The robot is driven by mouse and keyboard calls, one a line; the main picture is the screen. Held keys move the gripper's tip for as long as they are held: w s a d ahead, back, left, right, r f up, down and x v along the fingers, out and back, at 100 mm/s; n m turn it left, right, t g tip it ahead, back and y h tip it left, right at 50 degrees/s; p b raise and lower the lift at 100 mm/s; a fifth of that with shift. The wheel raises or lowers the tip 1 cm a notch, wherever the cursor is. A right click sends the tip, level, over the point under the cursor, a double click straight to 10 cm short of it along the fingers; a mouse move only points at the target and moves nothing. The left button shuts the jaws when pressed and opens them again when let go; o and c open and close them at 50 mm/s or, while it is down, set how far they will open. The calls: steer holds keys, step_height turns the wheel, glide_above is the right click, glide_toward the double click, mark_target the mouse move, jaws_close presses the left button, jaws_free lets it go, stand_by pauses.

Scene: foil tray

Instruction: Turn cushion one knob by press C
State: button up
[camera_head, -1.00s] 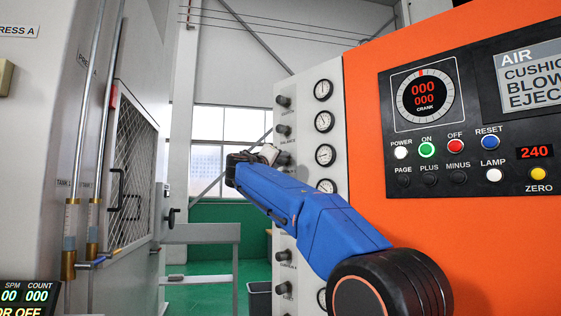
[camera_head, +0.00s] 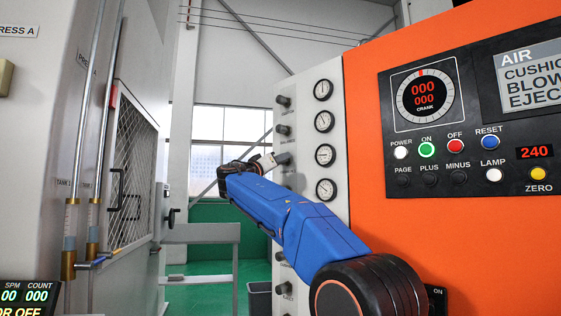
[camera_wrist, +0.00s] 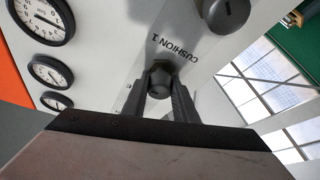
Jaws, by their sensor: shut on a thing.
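The cushion one knob (camera_wrist: 160,78) is a small dark knob on a pale panel, beside the printed label "CUSHION 1", which appears upside down in the wrist view. My gripper (camera_wrist: 159,92) has a dark finger on each side of this knob and is shut on it. In the head view my gripper (camera_head: 272,161) reaches the pale gauge panel (camera_head: 305,215) at the third visible knob from the top. The fingers hide much of the knob there. The knob's turn angle cannot be read.
Round gauges (camera_head: 323,122) run down the panel beside the knobs. Another dark knob (camera_wrist: 226,14) is close to the held one in the wrist view. The orange control cabinet (camera_head: 365,140) stands right. A grey press with a mesh door (camera_head: 135,175) stands left.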

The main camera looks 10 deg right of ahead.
steer(key=shift+m+g+h, duration=0.7)
steer(key=shift+m, duration=0.9)
steer(key=o, duration=1)
steer(key=shift+o, duration=0.2)
steer(key=v, duration=1.7)
steer(key=shift+a+f, duration=0.2)
steer(key=shift+f, duration=0.05)
